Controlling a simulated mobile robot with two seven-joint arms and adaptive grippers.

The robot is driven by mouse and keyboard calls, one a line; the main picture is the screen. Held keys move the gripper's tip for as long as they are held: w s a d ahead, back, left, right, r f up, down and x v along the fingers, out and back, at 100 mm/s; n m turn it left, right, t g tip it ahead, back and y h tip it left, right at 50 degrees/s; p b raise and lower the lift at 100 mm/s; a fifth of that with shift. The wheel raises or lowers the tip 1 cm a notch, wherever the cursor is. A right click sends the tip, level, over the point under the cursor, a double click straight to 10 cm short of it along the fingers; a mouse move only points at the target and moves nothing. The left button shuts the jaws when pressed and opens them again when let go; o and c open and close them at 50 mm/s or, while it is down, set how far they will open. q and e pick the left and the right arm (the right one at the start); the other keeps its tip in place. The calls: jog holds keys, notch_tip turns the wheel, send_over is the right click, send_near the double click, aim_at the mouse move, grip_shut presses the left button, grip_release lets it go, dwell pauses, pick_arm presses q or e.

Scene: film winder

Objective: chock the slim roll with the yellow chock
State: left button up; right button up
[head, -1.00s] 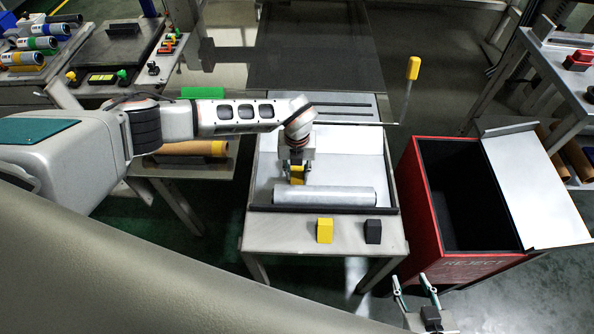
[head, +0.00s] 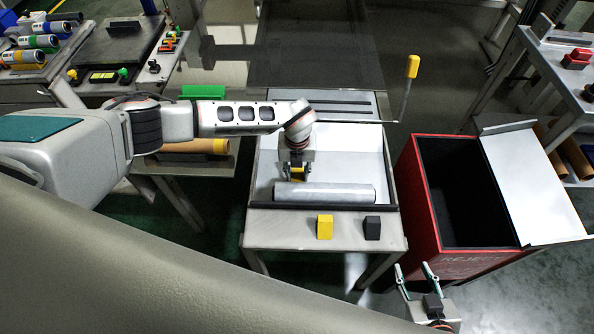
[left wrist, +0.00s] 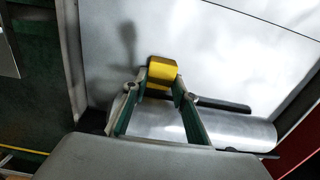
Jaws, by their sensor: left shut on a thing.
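The slim roll (head: 324,192) is a silver cylinder lying crosswise in the front part of the white tray (head: 345,150); it also shows in the left wrist view (left wrist: 235,128). My left gripper (head: 297,173) is just behind the roll's left part, pointing down. In the left wrist view its fingers (left wrist: 160,88) are shut on a yellow chock (left wrist: 162,68), on the far side of the roll. I cannot tell if the chock touches the roll. Another yellow chock (head: 325,227) stands on the front ledge. My right gripper (head: 413,272) is open and empty at bottom right.
A black chock (head: 373,228) stands on the ledge right of the loose yellow one. A dark rail (head: 385,209) runs along the tray's front. A red reject bin (head: 425,215) stands to the right. A lever with a yellow handle (head: 412,68) rises behind the tray.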

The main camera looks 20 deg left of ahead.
pick_arm(q)
jog(key=shift+s+d+p, duration=0.15)
jog(key=shift+s+p, duration=0.15)
jog(key=shift+s, duration=0.1)
jog(key=shift+s+d, duration=0.1)
jog(key=shift+s, duration=0.25)
jog(key=o, duration=1.2)
jog(key=shift+r, duration=0.15)
jog(key=r, duration=1.1)
jog(key=shift+s+r, duration=0.25)
jog(key=shift+r, duration=0.05)
